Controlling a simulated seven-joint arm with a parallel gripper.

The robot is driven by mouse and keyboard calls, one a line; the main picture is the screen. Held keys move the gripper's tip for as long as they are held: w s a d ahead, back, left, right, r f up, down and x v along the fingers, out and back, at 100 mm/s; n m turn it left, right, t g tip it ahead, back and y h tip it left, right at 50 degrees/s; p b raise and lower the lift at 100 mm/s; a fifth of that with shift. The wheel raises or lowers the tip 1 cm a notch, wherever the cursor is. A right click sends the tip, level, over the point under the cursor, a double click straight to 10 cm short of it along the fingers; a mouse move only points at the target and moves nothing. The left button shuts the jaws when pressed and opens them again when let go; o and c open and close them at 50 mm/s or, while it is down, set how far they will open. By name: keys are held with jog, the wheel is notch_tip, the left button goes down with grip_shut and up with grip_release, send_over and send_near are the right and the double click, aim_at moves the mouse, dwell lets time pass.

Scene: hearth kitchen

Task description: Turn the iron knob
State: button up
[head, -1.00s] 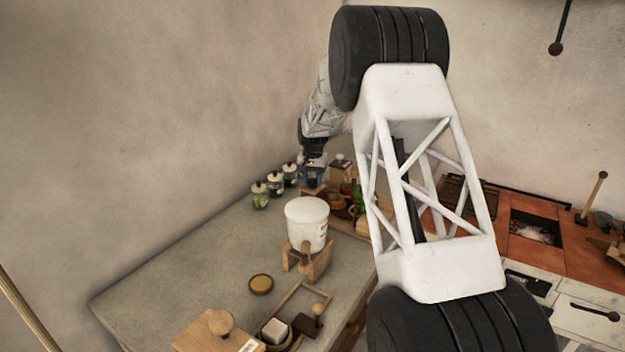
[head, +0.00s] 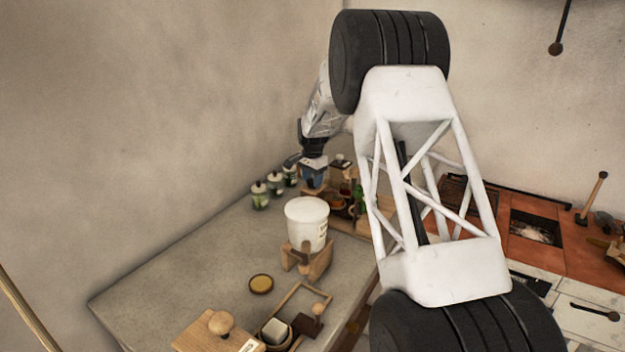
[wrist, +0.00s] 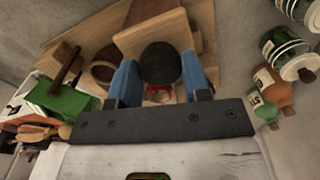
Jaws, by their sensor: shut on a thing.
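The iron knob (wrist: 160,63) is a dark, round cap in the wrist view, in front of a pale wooden block (wrist: 155,22). My gripper (wrist: 159,74) has its two blue fingers on either side of the knob and is shut on it. In the head view my gripper (head: 313,174) is at the far end of the counter, near the wall. The knob cannot be made out there; my gripper hides it.
Several green-filled jars (head: 260,195) stand left of my gripper, along the wall. A white bucket (head: 307,222) stands nearer on the counter (head: 205,265). A green box (wrist: 58,100) and bottles (wrist: 268,85) flank the fingers in the wrist view.

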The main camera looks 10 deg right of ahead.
jog(key=o, duration=0.9)
jog(key=shift+r, duration=3.9)
